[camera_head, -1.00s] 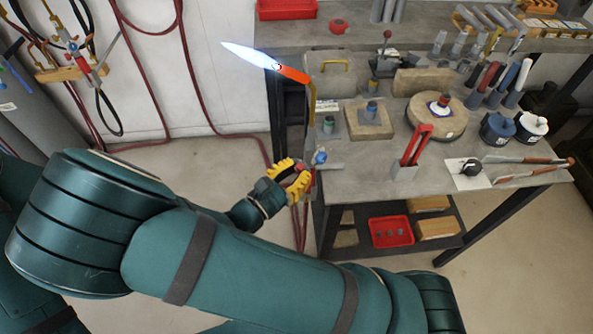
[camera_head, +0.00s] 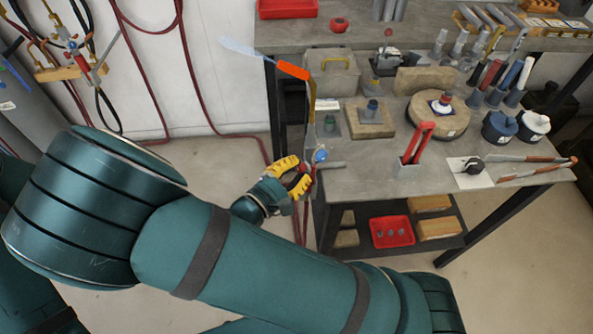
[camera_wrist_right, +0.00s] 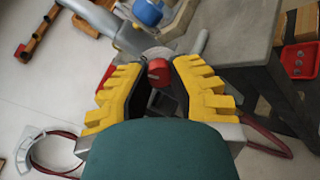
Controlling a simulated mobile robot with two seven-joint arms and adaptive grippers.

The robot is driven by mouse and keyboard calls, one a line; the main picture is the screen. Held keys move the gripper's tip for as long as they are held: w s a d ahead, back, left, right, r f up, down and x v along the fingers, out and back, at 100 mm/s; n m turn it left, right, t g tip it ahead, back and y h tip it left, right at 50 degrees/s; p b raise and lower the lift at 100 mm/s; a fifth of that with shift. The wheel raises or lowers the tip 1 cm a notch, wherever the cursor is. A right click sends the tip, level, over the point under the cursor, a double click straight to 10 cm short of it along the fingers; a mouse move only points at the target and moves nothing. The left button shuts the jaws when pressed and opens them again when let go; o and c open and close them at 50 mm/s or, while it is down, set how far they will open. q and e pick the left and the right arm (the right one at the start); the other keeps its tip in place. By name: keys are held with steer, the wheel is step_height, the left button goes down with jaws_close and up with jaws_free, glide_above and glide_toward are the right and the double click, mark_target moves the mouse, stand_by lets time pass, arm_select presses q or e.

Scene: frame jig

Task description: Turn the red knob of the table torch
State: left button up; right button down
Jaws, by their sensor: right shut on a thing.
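The table torch stands at the left edge of the grey workbench, with a brass neck (camera_head: 311,106) and an orange-red nozzle (camera_head: 293,70). A faint, pale flame (camera_head: 241,49) points up and left from the nozzle. A blue knob (camera_head: 320,155) sits on the torch body; it also shows in the right wrist view (camera_wrist_right: 147,12). My right gripper (camera_head: 303,178), with yellow ridged fingers, is at the torch's lower side. In the right wrist view it (camera_wrist_right: 158,76) is shut on the red knob (camera_wrist_right: 158,68), between its fingertips. My left gripper is out of view.
The workbench (camera_head: 370,190) holds a red-handled tool (camera_head: 416,143), wooden blocks (camera_head: 370,118) and blue pots (camera_head: 499,127). A red tray (camera_head: 392,231) sits on the lower shelf. Red hoses hang behind. Floor left of the bench is clear.

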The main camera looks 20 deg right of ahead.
steer(key=shift+m+b, duration=0.65)
steer(key=shift+m, duration=1.15)
steer(key=c, duration=0.7)
jaws_free()
steer(key=shift+c, duration=0.2)
steer(key=v, duration=1.2)
steer(key=shift+s+d, duration=0.1)
